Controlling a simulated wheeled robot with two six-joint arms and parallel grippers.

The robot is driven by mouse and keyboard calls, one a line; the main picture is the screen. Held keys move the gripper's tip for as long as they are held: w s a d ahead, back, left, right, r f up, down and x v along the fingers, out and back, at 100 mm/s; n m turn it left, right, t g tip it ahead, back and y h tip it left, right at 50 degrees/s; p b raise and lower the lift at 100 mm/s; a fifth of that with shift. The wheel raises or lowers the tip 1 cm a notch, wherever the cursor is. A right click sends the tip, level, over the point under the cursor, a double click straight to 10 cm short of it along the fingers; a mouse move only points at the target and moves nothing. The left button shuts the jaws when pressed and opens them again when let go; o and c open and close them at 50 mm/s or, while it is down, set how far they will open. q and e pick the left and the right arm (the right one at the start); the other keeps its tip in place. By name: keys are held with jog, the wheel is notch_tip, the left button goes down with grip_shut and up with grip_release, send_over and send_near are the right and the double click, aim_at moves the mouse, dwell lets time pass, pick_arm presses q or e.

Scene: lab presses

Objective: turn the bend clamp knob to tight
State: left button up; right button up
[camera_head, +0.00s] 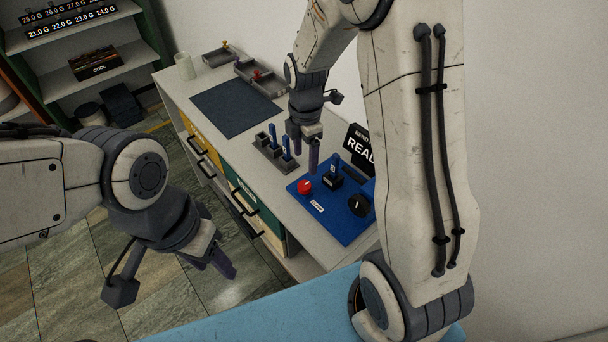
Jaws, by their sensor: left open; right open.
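A blue bend station board (329,223) lies on the counter, partly hidden by my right arm. A round black knob (360,206) with a light mark is at its right side. A red round knob or button (304,187) is at its left, near a small white label (317,206) too small to read. A black block with a blue piece (332,174) stands behind them. My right gripper (306,153) is open and empty, pointing down beside the board's far left corner, apart from both knobs. My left gripper (223,263) is open and empty, in front of the counter.
A dark sign (361,149) reading "BEND" and "READ", partly covered by my arm, stands behind the board. A grey rack (270,155) with blue pieces is left of the board. A dark mat (236,108), trays (258,78) and a cup (184,67) are farther along the counter.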

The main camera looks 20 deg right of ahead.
aim_at(305, 185)
notch_tip(305, 185, down, 10)
jog(key=shift+s+p, duration=0.1)
jog(key=shift+p, duration=0.55)
grip_shut()
